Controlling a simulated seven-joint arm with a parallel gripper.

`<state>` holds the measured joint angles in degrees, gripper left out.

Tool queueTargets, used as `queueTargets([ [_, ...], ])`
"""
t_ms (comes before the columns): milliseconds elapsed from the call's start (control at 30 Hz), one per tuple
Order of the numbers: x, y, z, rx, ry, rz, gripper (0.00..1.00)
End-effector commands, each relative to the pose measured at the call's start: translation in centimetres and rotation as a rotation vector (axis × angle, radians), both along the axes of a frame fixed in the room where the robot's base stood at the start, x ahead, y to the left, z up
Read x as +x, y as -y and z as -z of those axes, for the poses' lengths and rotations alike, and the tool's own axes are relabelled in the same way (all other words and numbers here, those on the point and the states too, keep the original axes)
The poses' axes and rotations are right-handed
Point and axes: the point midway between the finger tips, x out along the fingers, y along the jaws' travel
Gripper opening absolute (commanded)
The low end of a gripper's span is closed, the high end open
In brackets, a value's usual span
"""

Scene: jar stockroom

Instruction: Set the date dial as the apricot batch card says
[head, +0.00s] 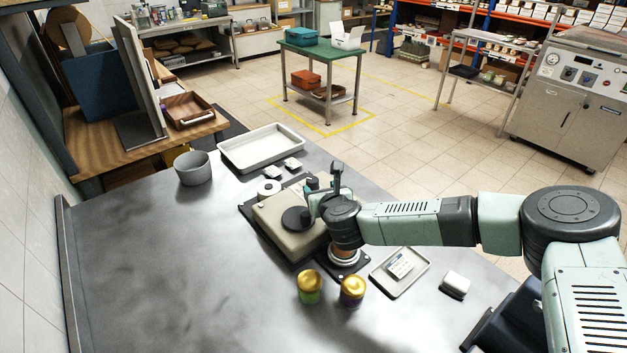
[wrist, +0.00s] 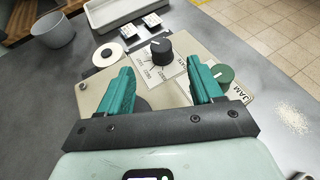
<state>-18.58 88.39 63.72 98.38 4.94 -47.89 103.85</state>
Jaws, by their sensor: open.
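A beige machine (head: 287,222) stands on the grey table. In the wrist view its panel (wrist: 110,85) carries a black dial knob (wrist: 160,52) with a pale pointer line and small printed marks, too small to read surely. A green knob (wrist: 222,74) sits to its right, near a label reading JAM. My gripper (wrist: 161,68) is open and empty, with its teal fingers on either side of the view, short of the black knob and apart from it. In the head view my gripper (head: 318,192) is over the machine's far right part. I cannot tell which card is for apricot.
Two small card stands (wrist: 131,32) and a white roll (wrist: 107,54) lie beyond the machine. A white tray (head: 262,148) and grey pot (head: 194,168) are farther back. Gold-lidded jars (head: 309,287) and a small tray (head: 385,284) stand in front. The table's left side is clear.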

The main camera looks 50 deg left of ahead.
Motion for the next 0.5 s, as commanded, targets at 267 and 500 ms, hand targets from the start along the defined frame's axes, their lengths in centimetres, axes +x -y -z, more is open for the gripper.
queueTargets([
  [267,0.7,-1.7,1.2,0.014,-0.031,0.03,0.65],
  [500,2.5,-5.2,2.9,0.012,-0.029,0.029,0.65],
])
